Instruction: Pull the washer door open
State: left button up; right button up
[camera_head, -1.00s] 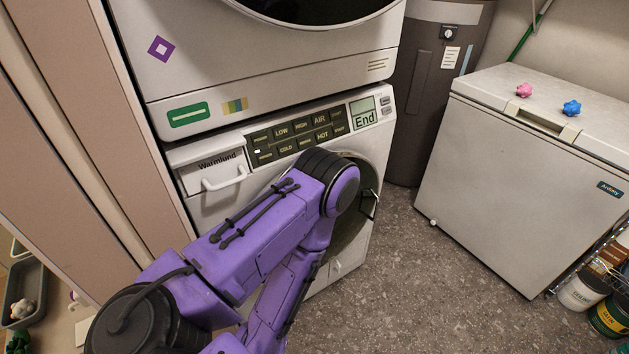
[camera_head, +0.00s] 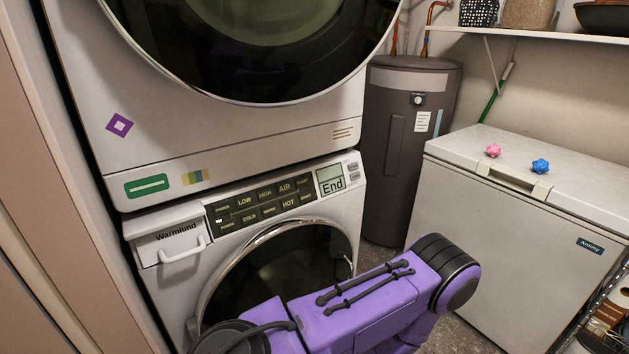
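The lower washer (camera_head: 178,285) is white, with a control panel whose display reads "End". Its round door (camera_head: 285,268) has dark glass and a bright metal rim; the lower part is hidden behind my purple arm (camera_head: 370,305). A small handle shows at the door's right edge. I see no clear gap around the rim, but I cannot tell if the door is fully latched. The arm rises from the bottom of the view and bends at an elbow right of the washer. Neither gripper shows in this view.
A second machine (camera_head: 220,130) is stacked on the washer. A grey tank (camera_head: 408,130) stands behind to the right. A white chest freezer (camera_head: 500,255) with a pink and a blue knobbly toy on its lid stands at the right. A wall panel is close on the left.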

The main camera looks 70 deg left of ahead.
aim_at(290, 258)
jog(key=i, duration=0.7)
jog(key=u, duration=2.9)
jog(key=k, duration=0.5)
jog(key=z, duration=1.75)
jog(key=i, duration=1.45)
jog(key=u, duration=1.7)
